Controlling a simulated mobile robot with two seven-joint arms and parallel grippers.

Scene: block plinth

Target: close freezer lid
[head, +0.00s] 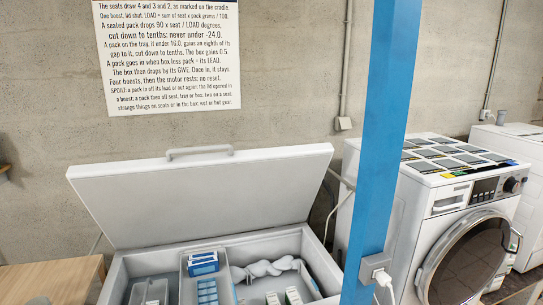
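The chest freezer (320,262) stands at the bottom of the head view, its top open. Its white lid (205,195) is raised and leans back toward the wall, with a grey handle (200,151) along its upper edge. Inside the freezer, a light inner box holds blue-and-white packs (203,263). A grey-white hose-like bundle (270,267) and small white-and-green packs (293,296) lie to its right. A small grey holder (150,292) is at the left inside. The lower part of the freezer is cut off by the frame. Neither of my grippers shows.
A blue post (378,150) with a socket and plug (382,278) stands right of the freezer. Behind it is a washing machine (450,220) with dark panels on top. A wooden surface (50,280) is at the left. A printed sign (168,55) hangs on the concrete wall.

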